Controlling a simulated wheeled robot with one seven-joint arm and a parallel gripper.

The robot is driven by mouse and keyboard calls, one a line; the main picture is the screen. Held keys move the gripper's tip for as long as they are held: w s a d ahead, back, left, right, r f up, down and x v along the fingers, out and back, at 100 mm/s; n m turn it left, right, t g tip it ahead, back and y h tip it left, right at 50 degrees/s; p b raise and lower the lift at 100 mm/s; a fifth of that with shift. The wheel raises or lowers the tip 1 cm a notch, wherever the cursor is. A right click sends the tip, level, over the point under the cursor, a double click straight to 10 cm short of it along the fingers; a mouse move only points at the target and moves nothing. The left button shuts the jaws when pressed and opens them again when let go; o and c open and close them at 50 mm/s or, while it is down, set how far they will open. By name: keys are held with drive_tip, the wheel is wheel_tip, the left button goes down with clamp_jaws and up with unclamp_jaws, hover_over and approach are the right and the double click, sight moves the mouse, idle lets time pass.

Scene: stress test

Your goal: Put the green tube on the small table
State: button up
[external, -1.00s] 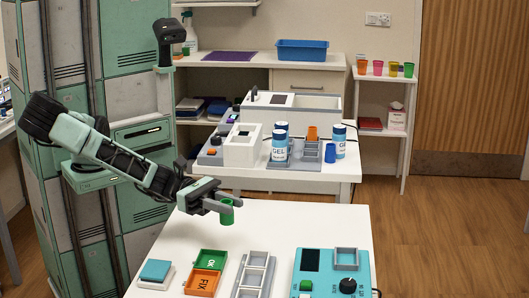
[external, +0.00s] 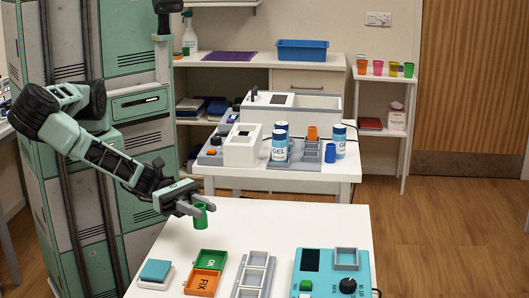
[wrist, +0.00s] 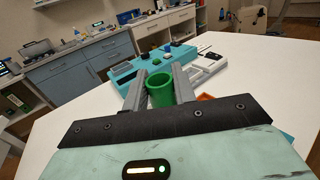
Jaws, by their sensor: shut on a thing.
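The green tube (external: 200,217) is a short open-topped cylinder. My gripper (external: 199,209) is shut on it and holds it upright above the far left part of the white table. In the wrist view the green tube (wrist: 160,90) sits between the two grey fingers of my gripper (wrist: 159,88), its open top showing. Which table the task calls small is not clear from the pictures; the white table (external: 290,222) under my gripper is in the foreground.
On this table are a blue-topped block (external: 155,272), a green OK tray (external: 211,259), an orange FIX tray (external: 202,283), a grey rack (external: 254,277) and a teal device (external: 330,262). Behind is a table (external: 345,178) with gel bottles (external: 279,146). The table's far part is clear.

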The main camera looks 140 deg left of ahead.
drive_tip(key=w+a+n+g+y, duration=0.1)
drive_tip(key=w+a+n+y, duration=0.15)
drive_tip(key=a, duration=0.45)
drive_tip(key=shift+y, duration=0.65)
drive_tip(key=f, duration=0.2)
drive_tip(key=a+f, duration=0.1)
drive_tip(key=f+p, duration=0.1)
drive_tip(key=f, duration=0.1)
drive_tip(key=shift+s+a+f, duration=0.2)
drive_tip(key=shift+s+f, duration=0.1)
drive_tip(key=shift+s, duration=0.05)
drive_tip(key=shift+f, duration=2.05)
drive_tip(key=shift+d, duration=0.1)
drive_tip(key=shift+f, duration=0.2)
drive_tip(key=o, duration=1)
drive_tip(key=shift+r, duration=0.15)
